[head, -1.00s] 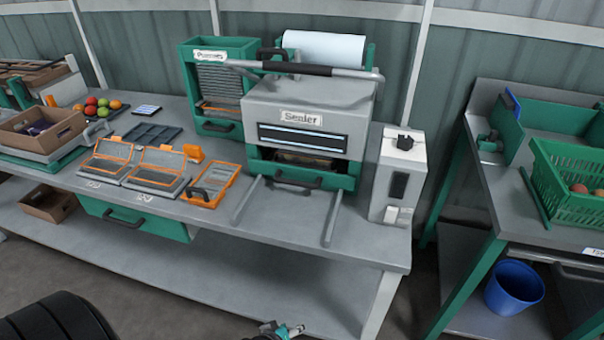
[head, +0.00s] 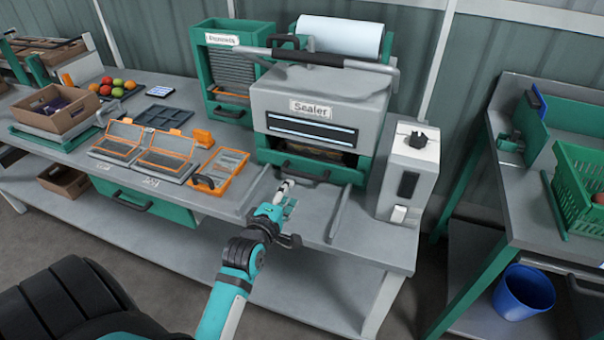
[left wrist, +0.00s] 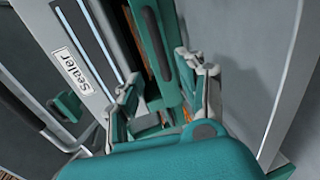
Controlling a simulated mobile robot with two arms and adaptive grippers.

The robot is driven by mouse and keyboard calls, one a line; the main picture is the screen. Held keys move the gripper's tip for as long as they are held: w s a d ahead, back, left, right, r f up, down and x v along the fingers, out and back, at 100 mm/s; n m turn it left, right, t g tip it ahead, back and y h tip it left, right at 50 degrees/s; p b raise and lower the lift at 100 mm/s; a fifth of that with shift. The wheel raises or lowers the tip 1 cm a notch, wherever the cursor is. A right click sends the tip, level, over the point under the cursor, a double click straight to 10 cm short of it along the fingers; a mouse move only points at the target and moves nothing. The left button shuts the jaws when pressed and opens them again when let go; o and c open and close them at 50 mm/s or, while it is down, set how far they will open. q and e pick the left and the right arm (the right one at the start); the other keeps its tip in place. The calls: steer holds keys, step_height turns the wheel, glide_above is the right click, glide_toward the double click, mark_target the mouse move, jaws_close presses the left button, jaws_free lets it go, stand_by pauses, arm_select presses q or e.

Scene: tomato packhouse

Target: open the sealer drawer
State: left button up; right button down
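The sealer (head: 265,100) is a grey machine with a labelled front, standing on the bench. Its drawer (head: 345,174) has a green front with a black handle (head: 300,173), low under the display strip, and looks closed. My left gripper (head: 287,193) is just in front of the drawer, between the two grey rails. In the left wrist view my left gripper (left wrist: 165,95) has its fingers spread, with the green drawer front and the dark handle (left wrist: 155,38) ahead between them. I cannot tell whether a finger touches the handle. My right gripper is not in view.
Grey rails (head: 340,212) run out from the sealer on both sides. A grey box with a black knob (head: 410,170) stands to its right. Orange-framed trays (head: 165,152) lie to the left.

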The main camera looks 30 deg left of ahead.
mark_target(301, 176)
arm_select(q)
steer(key=x, duration=1)
steer(key=shift+w+f, duration=0.1)
steer(key=shift+w, duration=0.3)
jaws_close()
